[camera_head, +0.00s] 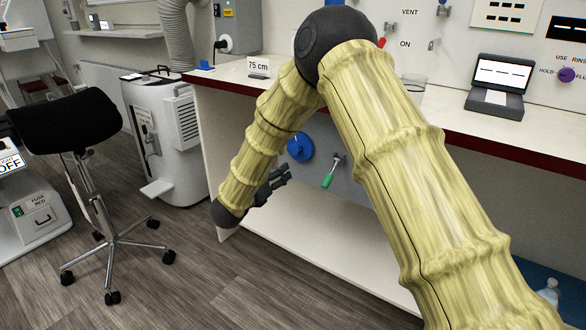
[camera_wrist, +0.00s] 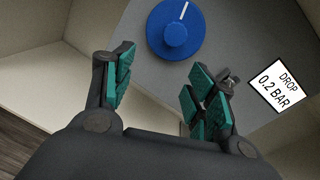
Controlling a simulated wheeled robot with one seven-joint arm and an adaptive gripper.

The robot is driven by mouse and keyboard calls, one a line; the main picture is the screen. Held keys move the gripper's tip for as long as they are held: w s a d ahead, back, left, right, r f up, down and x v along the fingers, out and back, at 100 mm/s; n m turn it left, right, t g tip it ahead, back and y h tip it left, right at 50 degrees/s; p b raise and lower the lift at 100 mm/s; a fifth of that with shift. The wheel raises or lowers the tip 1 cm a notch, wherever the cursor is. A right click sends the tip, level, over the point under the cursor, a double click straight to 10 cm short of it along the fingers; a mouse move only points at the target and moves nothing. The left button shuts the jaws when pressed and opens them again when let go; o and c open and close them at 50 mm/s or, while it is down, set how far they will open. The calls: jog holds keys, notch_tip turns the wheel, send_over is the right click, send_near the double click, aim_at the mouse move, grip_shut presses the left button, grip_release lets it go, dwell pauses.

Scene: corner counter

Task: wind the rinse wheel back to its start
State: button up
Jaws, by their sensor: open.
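A blue wheel (camera_head: 300,147) with a raised hub is on the grey panel under the counter. It also shows at the top of the wrist view (camera_wrist: 175,36), with a white line on its rim toward the upper right. No label naming it the rinse wheel is readable. My gripper (camera_head: 277,181) is low, in front of the panel and below-left of the wheel. In the wrist view my gripper (camera_wrist: 162,82) is open and empty, its green-padded fingers apart, and the wheel lies beyond the fingertips, apart from them. A purple knob (camera_head: 566,75) sits at far right beside partly hidden "RINSE" lettering.
A green-handled lever (camera_head: 329,179) hangs right of the blue wheel. A "DROP 0.2 BAR" label (camera_wrist: 281,87) is on the panel. The counter (camera_head: 452,119) overhangs, with a white shelf (camera_head: 320,246) below. A black stool (camera_head: 67,120) and white machine (camera_head: 165,135) stand left.

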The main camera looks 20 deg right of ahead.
aim_at(294, 151)
jog(key=w+d+r+m+b, duration=0.1)
jog(key=w+d, duration=0.1)
jog(key=w+d+m+h+b, duration=0.1)
jog(key=w+d, duration=0.2)
jog(key=w+d+r+m+g+b, duration=0.1)
jog(key=w+d+m, duration=0.1)
jog(key=d, duration=0.1)
jog(key=shift+w+d+r+h+b, duration=0.1)
jog(key=shift+w+r+h+b, duration=0.05)
jog(key=shift+r+h+b, duration=0.2)
dwell(0.4)
jog(key=c, duration=1)
